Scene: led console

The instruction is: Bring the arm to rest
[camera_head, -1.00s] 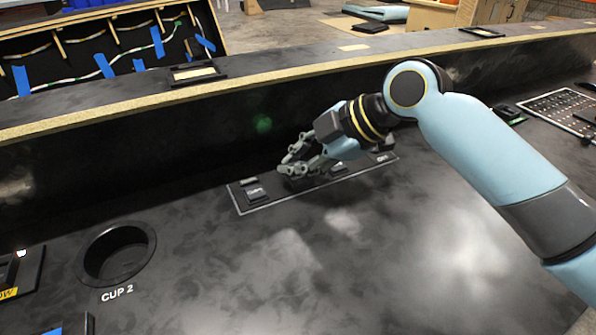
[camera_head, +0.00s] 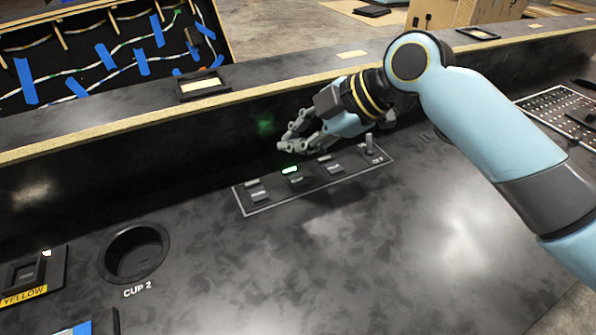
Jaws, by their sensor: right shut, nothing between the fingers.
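My right gripper (camera_head: 291,139) is shut and empty. It hangs in the air above and behind a white-outlined switch panel (camera_head: 268,206), in front of the console's back wall. My blue right arm comes in from the right side. A small upright knob or lever (camera_head: 369,143) stands at the panel's right end. My left gripper is not in view.
The cup holder (camera_head: 134,254) marked CUP 2 is empty at the lower left. A box (camera_head: 38,283) labelled YELLOW with a small light stands at the far left. A raised ledge (camera_head: 240,105) runs behind. A perforated plate (camera_head: 560,108) lies at the right. The console's front middle is clear.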

